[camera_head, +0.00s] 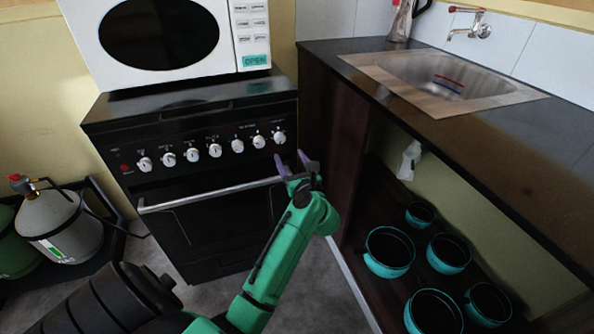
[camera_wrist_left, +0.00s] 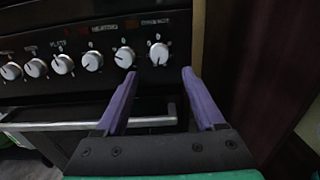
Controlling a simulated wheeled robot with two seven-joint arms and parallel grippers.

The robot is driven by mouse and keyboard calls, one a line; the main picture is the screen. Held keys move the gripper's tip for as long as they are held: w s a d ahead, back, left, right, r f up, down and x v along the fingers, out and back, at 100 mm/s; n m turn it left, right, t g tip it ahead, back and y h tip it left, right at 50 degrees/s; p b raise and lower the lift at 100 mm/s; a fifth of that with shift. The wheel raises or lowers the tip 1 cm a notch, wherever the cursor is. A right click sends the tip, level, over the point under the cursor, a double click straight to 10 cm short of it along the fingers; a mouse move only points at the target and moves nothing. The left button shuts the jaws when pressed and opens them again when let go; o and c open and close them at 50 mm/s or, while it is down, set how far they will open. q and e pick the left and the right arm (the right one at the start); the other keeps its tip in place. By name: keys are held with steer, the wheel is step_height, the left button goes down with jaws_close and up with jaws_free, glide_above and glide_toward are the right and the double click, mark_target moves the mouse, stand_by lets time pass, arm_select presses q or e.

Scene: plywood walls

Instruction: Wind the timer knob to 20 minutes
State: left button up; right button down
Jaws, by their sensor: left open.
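The black stove (camera_head: 230,200) has a row of white knobs along its front panel. The rightmost knob (camera_head: 279,137) also shows in the left wrist view (camera_wrist_left: 159,53); the labels are too blurred to tell surely which knob is the timer. My left gripper (camera_head: 291,157) is open and empty, with purple fingers, just below and in front of the rightmost knob. In the left wrist view the gripper's fingertips (camera_wrist_left: 160,76) point at the panel, with that knob between and beyond them, apart from both. My right gripper is out of view.
An oven door handle (camera_head: 210,195) runs below the knobs. A white microwave (camera_head: 225,40) stands on the stove. A dark counter (camera_head: 460,130) with a sink (camera_head: 440,75) is at the right, above shelved teal pots (camera_head: 390,250). Gas cylinders (camera_head: 65,225) stand at the left.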

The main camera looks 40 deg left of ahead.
arm_select(q)
steer(key=v, duration=0.6)
steer(key=w+d+r+m+t+h, duration=0.2)
steer(key=d+r+m+t+h, duration=0.3)
steer(key=m, duration=0.5)
steer(key=w+d+r+m+t+h+b, duration=0.1)
steer(key=w+d+r+m+t+h, duration=0.2)
steer(key=d+m+h, duration=0.6)
steer(key=w+d+r+m+t+h, duration=0.25)
steer(key=d+m+t, duration=0.3)
steer(key=m, duration=0.65)
steer(key=d+f+m+g+h, duration=0.3)
steer(key=d+m+g+h, duration=0.35)
steer(key=m, duration=0.65)
steer(key=m+g+y+b, duration=0.3)
steer(key=m+g+y, duration=0.5)
steer(key=m+y, duration=1.65)
glide_toward(281, 140)
steer(key=shift+h, duration=0.55)
steer(key=x, duration=0.3)
steer(key=b+x, duration=0.1)
steer(key=x, duration=0.4)
steer(key=shift+a+r, duration=0.35)
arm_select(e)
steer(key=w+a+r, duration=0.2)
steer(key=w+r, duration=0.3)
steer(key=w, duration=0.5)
